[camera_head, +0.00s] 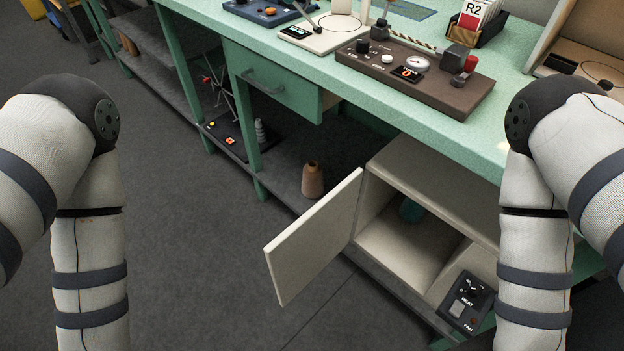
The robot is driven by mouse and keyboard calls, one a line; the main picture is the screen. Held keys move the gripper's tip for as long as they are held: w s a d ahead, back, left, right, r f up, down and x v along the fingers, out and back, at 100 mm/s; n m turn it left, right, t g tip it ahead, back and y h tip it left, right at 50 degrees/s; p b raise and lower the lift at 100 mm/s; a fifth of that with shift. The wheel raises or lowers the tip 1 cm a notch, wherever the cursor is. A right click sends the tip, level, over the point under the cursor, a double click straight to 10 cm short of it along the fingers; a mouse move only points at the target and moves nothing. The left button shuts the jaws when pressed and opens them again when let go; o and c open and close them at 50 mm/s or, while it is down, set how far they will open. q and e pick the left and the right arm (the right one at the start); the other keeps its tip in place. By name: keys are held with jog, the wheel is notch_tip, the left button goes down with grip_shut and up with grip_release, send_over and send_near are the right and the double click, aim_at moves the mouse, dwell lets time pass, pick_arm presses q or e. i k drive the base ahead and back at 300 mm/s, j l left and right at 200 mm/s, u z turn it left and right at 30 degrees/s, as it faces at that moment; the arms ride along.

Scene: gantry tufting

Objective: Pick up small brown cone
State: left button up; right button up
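A small brown cone (312,180) stands upright on the dark lower shelf under the green table, just left of the open cabinet door. Its lower right side is close to the door's upper edge in the picture. Both my arms show at the left and right sides of the head view, but neither gripper is in view. Nothing is seen touching the cone.
The cream cabinet (440,190) has its door (315,238) swung open; a teal object (411,210) is inside. A grey cone-like item (260,132) stands left on the shelf. The green table (470,130) with a drawer (270,85) overhangs the shelf. Floor (200,260) in front is clear.

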aim_at(313, 187)
jog(key=j+z, duration=0.75)
jog(key=i, duration=0.4)
jog(key=l+z, duration=0.05)
